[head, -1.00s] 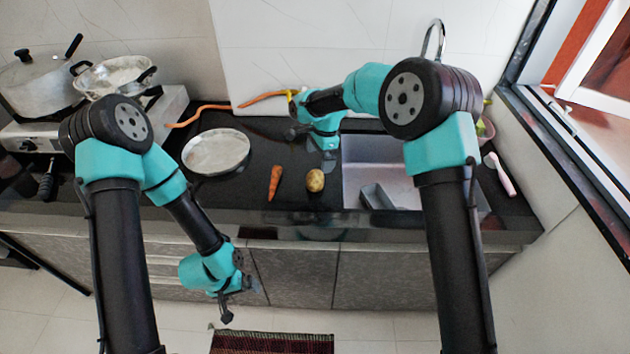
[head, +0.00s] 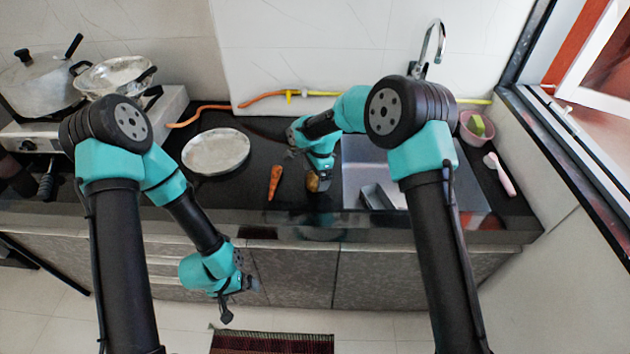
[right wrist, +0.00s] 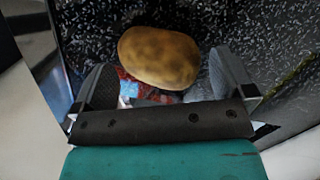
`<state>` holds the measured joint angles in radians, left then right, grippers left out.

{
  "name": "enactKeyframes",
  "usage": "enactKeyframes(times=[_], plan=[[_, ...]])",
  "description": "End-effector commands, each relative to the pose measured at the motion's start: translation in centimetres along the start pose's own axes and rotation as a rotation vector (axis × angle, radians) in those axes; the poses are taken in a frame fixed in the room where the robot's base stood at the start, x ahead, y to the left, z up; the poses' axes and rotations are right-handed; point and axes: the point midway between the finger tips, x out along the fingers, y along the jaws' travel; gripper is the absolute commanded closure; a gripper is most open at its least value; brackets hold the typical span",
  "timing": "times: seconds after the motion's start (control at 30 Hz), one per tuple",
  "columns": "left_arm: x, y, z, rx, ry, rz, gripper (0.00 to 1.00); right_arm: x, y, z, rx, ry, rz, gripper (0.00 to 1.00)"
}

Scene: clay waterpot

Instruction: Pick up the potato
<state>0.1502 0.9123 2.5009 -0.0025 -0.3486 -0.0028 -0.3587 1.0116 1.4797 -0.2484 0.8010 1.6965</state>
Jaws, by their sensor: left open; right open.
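The brown potato (head: 313,182) lies on the dark counter between the carrot and the sink, partly hidden by my right gripper in the head view. In the right wrist view the potato (right wrist: 159,57) lies just ahead of and partly between the two fingers. My right gripper (right wrist: 166,85) is open, with a finger on each side and dark counter visible between the right finger and the potato. In the head view my right gripper (head: 322,184) is low over the potato. My left gripper (head: 228,308) is open and empty, hanging in front of the cabinets.
An orange carrot (head: 275,183) lies left of the potato. A round metal plate (head: 216,151) lies further left. The sink (head: 365,160) is close on the right. A pink-handled brush (head: 500,175) and a pink bowl (head: 476,127) are at the far right.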

Motion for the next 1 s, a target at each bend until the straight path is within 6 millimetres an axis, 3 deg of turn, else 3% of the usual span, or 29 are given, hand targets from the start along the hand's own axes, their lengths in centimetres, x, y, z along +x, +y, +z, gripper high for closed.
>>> enactKeyframes(times=[0.2, 0.67, 1.0], plan=[[0.0, 0.0, 0.0, 0.000, 0.000, 0.000, 0.00, 2.2, 0.0, 0.0, 0.000, 0.000, 0.001, 0.00], [0.0, 0.0, 0.0, 0.000, 0.000, 0.000, 0.00, 2.3, 0.0, 0.0, 0.000, -0.001, 0.000, 0.00], [0.0, 0.0, 0.0, 0.000, 0.000, 0.000, 0.00, 2.3, 0.0, 0.0, 0.000, -0.001, -0.001, 0.31]])
